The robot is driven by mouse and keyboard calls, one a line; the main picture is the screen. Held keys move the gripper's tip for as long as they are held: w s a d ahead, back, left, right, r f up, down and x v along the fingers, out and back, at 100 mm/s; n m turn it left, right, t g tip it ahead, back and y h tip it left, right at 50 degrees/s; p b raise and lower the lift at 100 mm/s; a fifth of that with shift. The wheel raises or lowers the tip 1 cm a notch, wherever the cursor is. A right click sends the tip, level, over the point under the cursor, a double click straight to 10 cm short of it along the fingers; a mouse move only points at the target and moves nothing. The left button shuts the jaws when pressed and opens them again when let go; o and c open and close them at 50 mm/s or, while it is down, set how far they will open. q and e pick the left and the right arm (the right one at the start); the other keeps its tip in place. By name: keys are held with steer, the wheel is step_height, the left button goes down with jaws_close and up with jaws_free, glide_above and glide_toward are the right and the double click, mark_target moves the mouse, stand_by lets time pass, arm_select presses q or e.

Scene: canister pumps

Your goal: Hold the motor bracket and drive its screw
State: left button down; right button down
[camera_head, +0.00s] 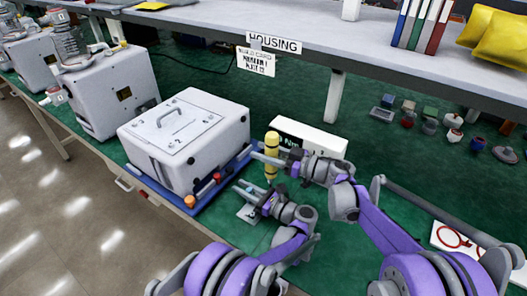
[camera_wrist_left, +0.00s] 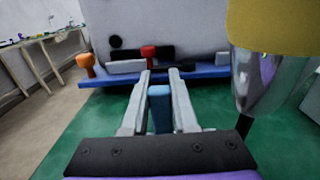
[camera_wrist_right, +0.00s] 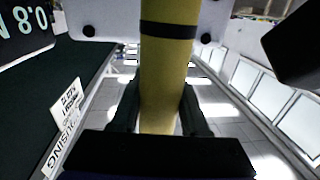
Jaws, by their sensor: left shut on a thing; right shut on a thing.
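My right gripper (camera_head: 272,158) is shut on the yellow screwdriver (camera_head: 271,145), held upright. In the right wrist view its yellow body with a black band (camera_wrist_right: 168,30) stands between the fingers (camera_wrist_right: 160,110). Its silver nose (camera_wrist_left: 258,80) and dark bit point down beside my left gripper in the left wrist view. My left gripper (camera_head: 240,186) is low over the green mat, its fingers (camera_wrist_left: 160,72) closed around a blue upright piece (camera_wrist_left: 160,108), which may be part of the bracket. A small grey plate (camera_head: 247,213), likely the motor bracket, lies below that gripper. I cannot make out the screw.
A white housing (camera_head: 188,135) stands on a blue tray (camera_head: 196,208) to the left, with orange and red knobs along its near edge. A white box (camera_head: 312,133) reading Nm is behind the screwdriver. A shelf (camera_head: 330,45) runs above, and small parts lie at the right.

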steer(key=shift+r, duration=0.1)
steer(key=shift+r, duration=2.4)
arm_select(q)
steer(key=c, duration=0.6)
jaws_free()
